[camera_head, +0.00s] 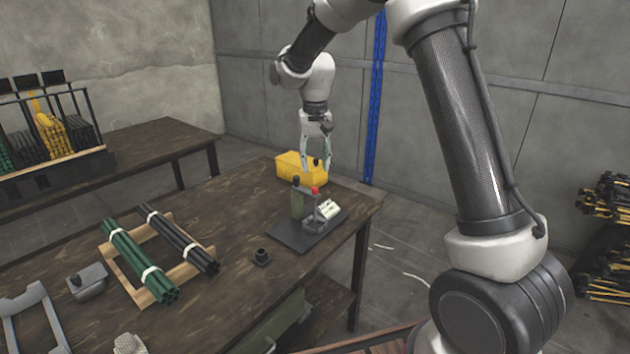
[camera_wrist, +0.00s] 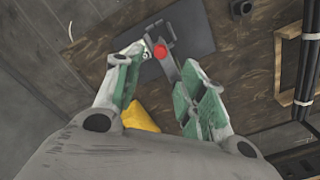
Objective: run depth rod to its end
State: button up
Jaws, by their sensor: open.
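The rivet press (camera_head: 297,205) has a greenish upright, a black knob on top and a red knob (camera_head: 315,190), and stands on a dark base plate (camera_head: 285,236) near the table's right end. I cannot tell which part is the depth rod. My gripper (camera_head: 316,166) hangs fingers down above and behind the press, apart from the red knob. In the wrist view my gripper (camera_wrist: 164,58) is open, with nothing held. There the red knob (camera_wrist: 160,51) shows between the two fingertips, and the base plate (camera_wrist: 198,25) lies beyond them.
A yellow bin (camera_head: 290,168) stands behind the press. A small black cup-like piece (camera_head: 261,256) sits left of the base plate. A wooden rack (camera_head: 150,293) holds green and black rods further left. A grey box (camera_head: 88,282) lies beyond it. The tabletop (camera_head: 225,225) between is mostly clear.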

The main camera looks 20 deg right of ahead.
aim_at(315, 188)
jog(key=shift+s+a, duration=0.1)
notch_tip(315, 188, down, 8)
jog(key=shift+r, duration=0.15)
grip_shut()
dwell(0.3)
